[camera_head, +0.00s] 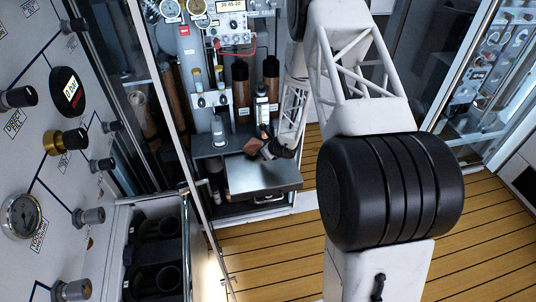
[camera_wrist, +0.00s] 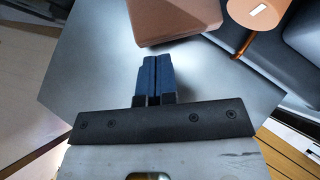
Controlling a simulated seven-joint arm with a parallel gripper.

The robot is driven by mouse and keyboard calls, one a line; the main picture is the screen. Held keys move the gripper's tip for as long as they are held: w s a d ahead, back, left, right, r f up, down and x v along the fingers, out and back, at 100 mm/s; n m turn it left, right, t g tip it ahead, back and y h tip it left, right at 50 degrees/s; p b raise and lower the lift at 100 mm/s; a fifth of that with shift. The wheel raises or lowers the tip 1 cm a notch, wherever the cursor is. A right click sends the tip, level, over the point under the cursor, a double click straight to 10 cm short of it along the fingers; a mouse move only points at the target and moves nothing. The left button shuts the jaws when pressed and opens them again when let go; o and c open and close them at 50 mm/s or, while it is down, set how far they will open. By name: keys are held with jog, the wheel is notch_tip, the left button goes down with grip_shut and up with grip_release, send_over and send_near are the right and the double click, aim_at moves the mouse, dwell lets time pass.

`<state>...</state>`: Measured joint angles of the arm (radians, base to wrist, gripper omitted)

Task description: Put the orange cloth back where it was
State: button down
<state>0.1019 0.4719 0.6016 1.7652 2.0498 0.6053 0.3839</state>
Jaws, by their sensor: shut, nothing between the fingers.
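A brown-orange item with soft, rounded edges (camera_wrist: 176,18), which looks like the orange cloth, lies on a grey metal shelf (camera_wrist: 85,75) at the top of the wrist view. In the head view a small brown-orange patch (camera_head: 253,147) shows at the back of the shelf (camera_head: 262,178), partly hidden by my wrist. My gripper (camera_wrist: 155,62) has its two blue fingers shut together with nothing between them. The fingertips point at the near edge of the brown-orange item, just short of it in the picture; whether they touch it I cannot tell.
Brown bottles (camera_head: 271,78) and a gauge panel (camera_head: 232,22) are behind the shelf. A control panel with knobs (camera_head: 50,130) fills the left. The wooden floor (camera_head: 270,245) is clear.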

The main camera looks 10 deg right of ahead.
aim_at(252, 147)
jog(key=shift+w+a, duration=0.45)
jog(key=shift+w, duration=0.05)
jog(key=shift+w+a, duration=0.1)
jog(key=w+a, duration=0.4)
jog(key=w, duration=0.1)
jog(key=shift+w+a, duration=0.25)
jog(key=shift+a, duration=0.05)
jog(key=shift+s+d, duration=0.1)
jog(key=shift+s+d, duration=0.5)
jog(key=shift+s, duration=0.05)
jog(key=shift+s+d, duration=0.6)
jog(key=shift+s, duration=0.2)
jog(key=v, duration=1)
